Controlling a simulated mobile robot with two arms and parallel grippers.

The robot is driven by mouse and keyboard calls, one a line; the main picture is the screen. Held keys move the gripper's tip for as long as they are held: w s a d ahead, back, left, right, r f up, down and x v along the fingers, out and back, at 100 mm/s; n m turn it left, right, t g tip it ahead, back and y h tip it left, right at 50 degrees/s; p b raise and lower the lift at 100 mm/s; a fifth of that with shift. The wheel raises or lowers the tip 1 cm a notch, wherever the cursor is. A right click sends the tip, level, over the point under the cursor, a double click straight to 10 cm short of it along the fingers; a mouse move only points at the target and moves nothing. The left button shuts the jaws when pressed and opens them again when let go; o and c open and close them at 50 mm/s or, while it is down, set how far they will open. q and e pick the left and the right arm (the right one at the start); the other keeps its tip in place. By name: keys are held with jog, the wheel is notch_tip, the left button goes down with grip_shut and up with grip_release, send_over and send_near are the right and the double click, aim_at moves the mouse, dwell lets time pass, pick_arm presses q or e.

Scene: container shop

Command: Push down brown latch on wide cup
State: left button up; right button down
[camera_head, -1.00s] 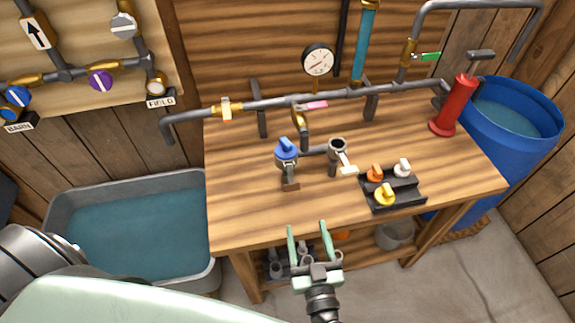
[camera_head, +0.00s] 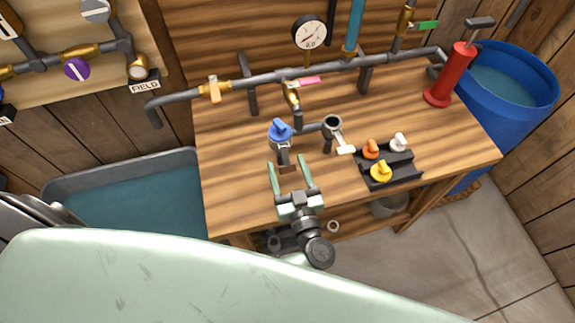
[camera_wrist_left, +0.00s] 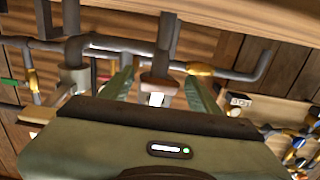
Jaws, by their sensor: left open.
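The brown latch (camera_head: 288,169) is the tip of a grey lever hanging from the cup (camera_head: 281,143) that holds a blue-handled plug (camera_head: 280,129). My left gripper (camera_head: 287,161) is open, with its pale green fingers on either side of the latch in the head view. In the left wrist view, the brown latch (camera_wrist_left: 160,82) shows between the two fingertips (camera_wrist_left: 160,84), with a gap on each side. I cannot tell whether the gripper touches it. A second, open cup (camera_head: 332,122) with a cream latch (camera_head: 346,150) stands to the right. My right gripper is not in view.
A dark rack (camera_head: 394,178) with orange, white and yellow plugs sits at the right on the wooden table (camera_head: 440,130). A grey pipe (camera_head: 325,68) with valves runs behind the cups. A red pump (camera_head: 451,75) and a blue barrel (camera_head: 520,115) stand at the far right.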

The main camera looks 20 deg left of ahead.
pick_arm(q)
jog(key=shift+c, duration=1.2)
grip_shut()
jog(key=shift+f+b, duration=0.2)
jog(key=shift+b, duration=0.2)
jog(key=t+b, duration=0.1)
jog(key=y+b, duration=0.1)
jog(key=b, duration=0.1)
jog(key=shift+w+a+f+t+b, duration=0.3)
jog(key=shift+w+f+t, duration=0.1)
jog(key=shift+w+r+y+b, duration=0.1)
jog(key=shift+r+y+b, duration=0.05)
jog(key=shift+y+b, duration=0.15)
jog(key=shift+r, duration=0.1)
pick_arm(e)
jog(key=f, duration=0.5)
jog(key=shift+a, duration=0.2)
pick_arm(q)
jog(key=shift+o, duration=1.2)
grip_release()
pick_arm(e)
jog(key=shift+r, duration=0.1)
